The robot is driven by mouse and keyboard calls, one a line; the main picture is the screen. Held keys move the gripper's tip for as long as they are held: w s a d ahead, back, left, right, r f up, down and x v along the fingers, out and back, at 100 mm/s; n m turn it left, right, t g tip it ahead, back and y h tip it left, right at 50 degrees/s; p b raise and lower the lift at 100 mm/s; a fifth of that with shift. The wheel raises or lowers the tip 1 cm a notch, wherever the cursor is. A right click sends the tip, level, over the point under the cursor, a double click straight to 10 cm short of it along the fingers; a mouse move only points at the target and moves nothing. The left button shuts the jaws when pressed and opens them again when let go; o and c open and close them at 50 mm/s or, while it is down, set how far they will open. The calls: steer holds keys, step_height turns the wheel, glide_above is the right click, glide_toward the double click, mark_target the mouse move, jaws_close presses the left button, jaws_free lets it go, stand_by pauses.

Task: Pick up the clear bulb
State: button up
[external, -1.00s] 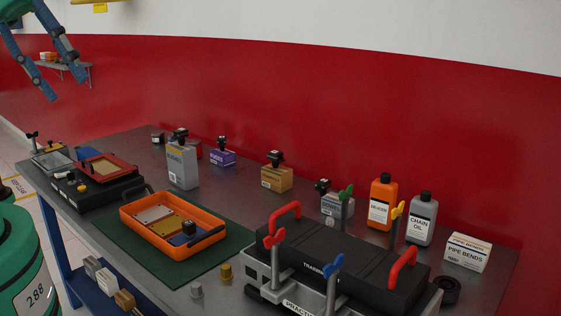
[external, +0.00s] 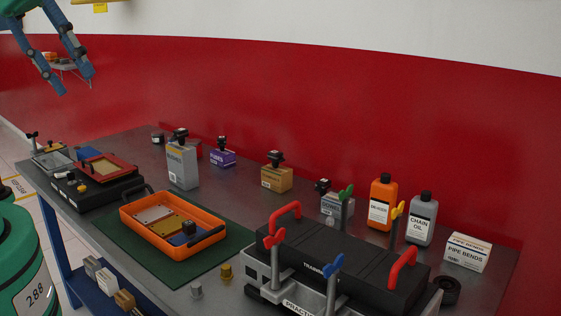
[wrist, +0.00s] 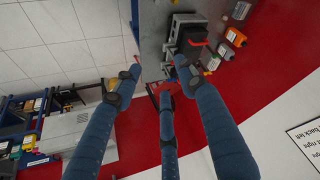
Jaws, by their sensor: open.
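A small pale grey, clear-looking bulb-shaped piece (external: 196,290) stands on the metal bench near its front edge, beside a similar amber piece (external: 226,272). I take the pale one for the clear bulb, but it is too small to be sure. My gripper (external: 75,84) is at the upper left in the external view, high above the bench and far from the bulb. Its blue fingers are spread and empty. In the wrist view the open gripper (wrist: 160,77) has the bench beyond its fingertips, and I cannot make out the bulb there.
An orange tray (external: 130,222) on a green mat stands left of the bulb. A black engine trainer (external: 340,265) with red handles stands to its right. Boxes and bottles, such as the chain oil (external: 422,220), line the back. The air around my gripper is clear.

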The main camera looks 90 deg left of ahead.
steer(key=w+a+r, duration=0.2)
steer(key=w, duration=0.6)
steer(key=m+g+p, duration=0.2)
steer(key=g+p, duration=0.3)
steer(key=p, duration=0.1)
glide_above(330, 217)
step_height(330, 217, down, 36)
steer(key=f, duration=0.1)
steer(key=shift+a+r, duration=0.15)
steer(key=shift+r, duration=0.1)
steer(key=shift+f, duration=0.1)
steer(key=shift+f, duration=4.2)
